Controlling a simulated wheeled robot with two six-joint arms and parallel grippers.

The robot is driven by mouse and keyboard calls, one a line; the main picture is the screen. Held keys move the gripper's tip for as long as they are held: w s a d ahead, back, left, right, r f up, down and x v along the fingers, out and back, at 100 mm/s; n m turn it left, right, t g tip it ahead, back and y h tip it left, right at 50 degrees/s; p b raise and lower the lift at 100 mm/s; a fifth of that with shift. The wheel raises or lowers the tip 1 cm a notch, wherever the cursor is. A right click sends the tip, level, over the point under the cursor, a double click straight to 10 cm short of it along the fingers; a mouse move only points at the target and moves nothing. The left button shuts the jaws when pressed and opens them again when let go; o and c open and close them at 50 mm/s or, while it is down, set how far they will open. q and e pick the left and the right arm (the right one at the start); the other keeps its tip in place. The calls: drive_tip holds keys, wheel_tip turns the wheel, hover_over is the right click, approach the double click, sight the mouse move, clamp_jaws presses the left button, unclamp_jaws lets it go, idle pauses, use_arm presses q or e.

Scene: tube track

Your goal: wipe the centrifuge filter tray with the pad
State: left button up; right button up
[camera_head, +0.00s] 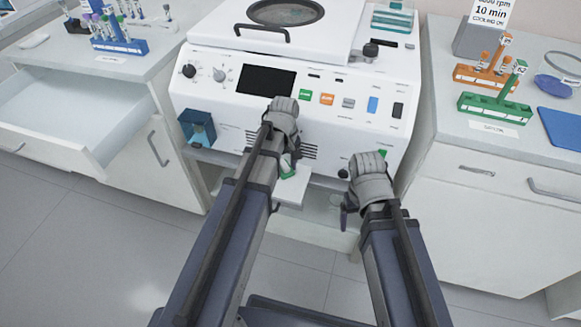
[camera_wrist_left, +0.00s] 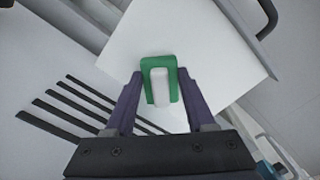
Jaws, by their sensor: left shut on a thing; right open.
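The centrifuge (camera_head: 225,105) is a white machine with a dark screen and front buttons. A white filter tray (camera_head: 291,198) sticks out low at its front. It fills much of the left wrist view (camera_wrist_left: 195,40) as a plain white plate. My left gripper (camera_head: 287,168) is shut on the pad, a green piece with a white middle (camera_wrist_left: 161,66), over the tray. The fingers (camera_wrist_left: 160,92) flank the pad in the wrist view. I cannot tell whether the pad touches the tray. My right gripper (camera_head: 347,212) is open and empty, to the right of the tray.
An open drawer (camera_head: 70,110) juts out at the left. A blue tube rack (camera_head: 120,44) stands on the left counter. An orange rack (camera_head: 487,78) and a green rack (camera_head: 495,106) stand on the right counter. The floor in front of the cabinets is clear.

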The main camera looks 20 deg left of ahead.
use_arm(q)
drive_tip(key=shift+w+a+f, duration=0.1)
drive_tip(key=shift+a, duration=2.8)
drive_tip(key=shift+d, duration=0.15)
drive_tip(key=shift+d, duration=1.85)
drive_tip(key=shift+d, duration=0.1)
drive_tip(key=shift+d, duration=1.85)
